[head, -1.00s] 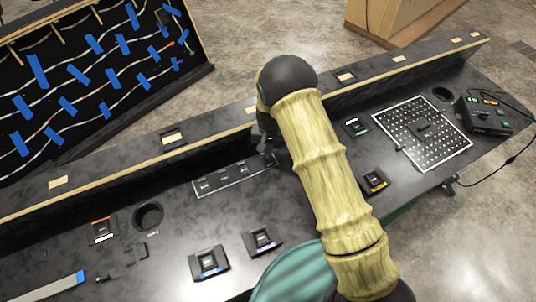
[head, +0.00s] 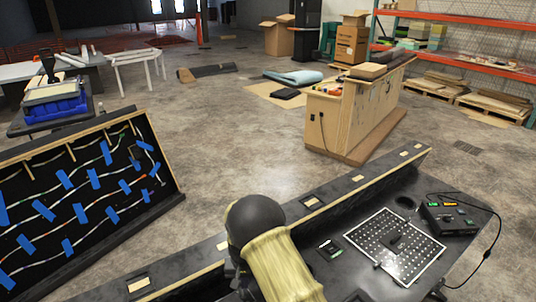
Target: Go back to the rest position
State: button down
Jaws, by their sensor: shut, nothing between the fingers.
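My arm (head: 282,268), pale yellow with a black rounded joint, rises from the bottom edge of the head view over the black console bench (head: 455,188). Dark parts of my gripper (head: 238,277) show just left of the arm, low in the picture. The gripper is shut, with nothing seen held in it. Its fingertips are mostly hidden by the arm and too dark to make out clearly.
A board with blue tape (head: 90,205) stands at left. A wooden workbench (head: 345,122) stands beyond; open floor lies between.

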jog(key=s+d+r+m+t, duration=0.1)
jog(key=s+d+r, duration=0.3)
jog(key=d+r, duration=1.05)
jog(key=s+d+r, duration=0.4)
jog(key=s+d, duration=0.1)
jog(key=s, duration=0.2)
jog(key=s+d+r+t, duration=0.1)
jog(key=s+d+r, duration=0.4)
jog(key=s+d, duration=0.1)
jog(key=shift+s+d+t, duration=0.2)
jog(key=shift+s+t, duration=0.1)
jog(key=shift+s, duration=0.6)
